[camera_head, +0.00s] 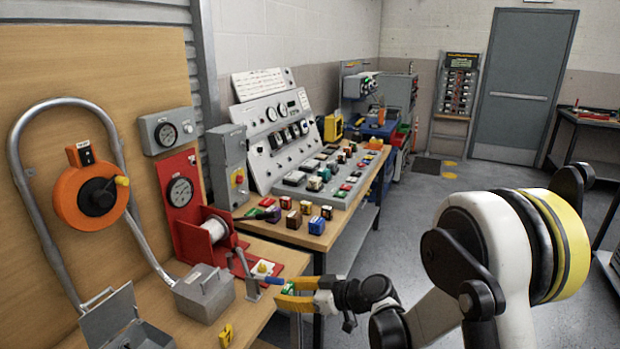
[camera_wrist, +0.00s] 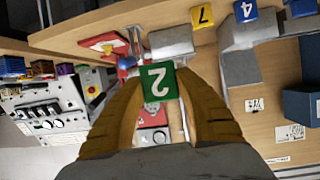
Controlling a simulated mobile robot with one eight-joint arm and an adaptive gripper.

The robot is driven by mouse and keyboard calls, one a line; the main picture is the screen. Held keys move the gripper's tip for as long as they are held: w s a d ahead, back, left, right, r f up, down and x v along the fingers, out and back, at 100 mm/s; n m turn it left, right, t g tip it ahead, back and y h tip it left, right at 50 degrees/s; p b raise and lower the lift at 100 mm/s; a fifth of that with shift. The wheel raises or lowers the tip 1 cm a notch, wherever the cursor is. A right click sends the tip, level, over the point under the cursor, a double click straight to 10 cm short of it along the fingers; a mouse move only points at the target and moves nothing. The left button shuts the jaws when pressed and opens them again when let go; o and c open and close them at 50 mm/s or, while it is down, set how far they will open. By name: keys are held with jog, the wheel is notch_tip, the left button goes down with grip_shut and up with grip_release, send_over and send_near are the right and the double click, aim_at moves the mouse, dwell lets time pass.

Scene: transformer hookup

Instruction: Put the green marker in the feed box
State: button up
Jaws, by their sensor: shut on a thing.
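In the head view my gripper (camera_head: 285,292) is at the front edge of the bench, right of the lever, and little of the marker shows. No box is readable as the feed box. A closed grey box (camera_head: 204,292) stands left of my gripper. A grey box with its lid raised (camera_head: 128,325) stands farther left.
A lever (camera_head: 246,272) with a blue knob stands close to my gripper, beside a red plate with a button (camera_head: 263,268).

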jog(key=s+d+r+m+t+h, duration=0.2)
jog(key=d+r+m, duration=0.1)
jog(key=d, duration=0.6)
jog(key=s+d+r+m+t+h, duration=0.2)
jog(key=d+r+m+h, duration=0.1)
jog(key=d, duration=0.6)
jog(key=s+d+r+m+t+h, duration=0.2)
jog(key=d+r, duration=0.3)
jog(key=d, duration=0.4)
jog(key=shift+m+t+h, duration=0.5)
jog(key=shift+m, duration=0.1)
jog(key=shift+w+a, duration=0.1)
